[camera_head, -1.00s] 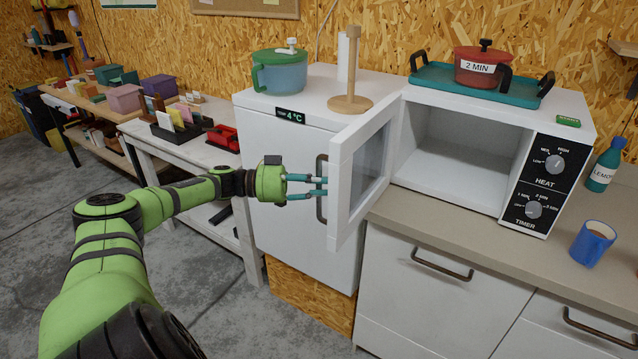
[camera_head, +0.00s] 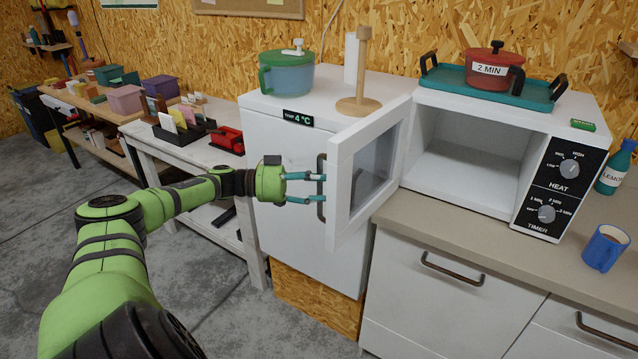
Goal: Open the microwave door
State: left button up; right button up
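The white microwave (camera_head: 466,179) stands on the counter at the right, and its cavity is in plain view and looks empty. Its door (camera_head: 342,190) is swung wide open toward the left, with the window showing. A dark vertical handle (camera_head: 321,160) is on the door's outer face. My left gripper (camera_head: 322,188) is at the handle, its teal fingers parted and pointing right, one on each side of the bar. Whether a finger touches the bar is hard to tell. My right gripper is out of view.
A tray (camera_head: 540,98) with a red pot (camera_head: 492,70) sits on the microwave. A green-lidded pot (camera_head: 286,78) and a wooden holder (camera_head: 358,104) stand on the fridge (camera_head: 282,165) behind the door. A blue mug (camera_head: 604,250) and bottle (camera_head: 614,170) are at the right.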

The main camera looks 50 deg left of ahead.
pick_arm(q)
jog(key=shift+a, duration=0.1)
jog(key=v, duration=1.2)
dwell(0.4)
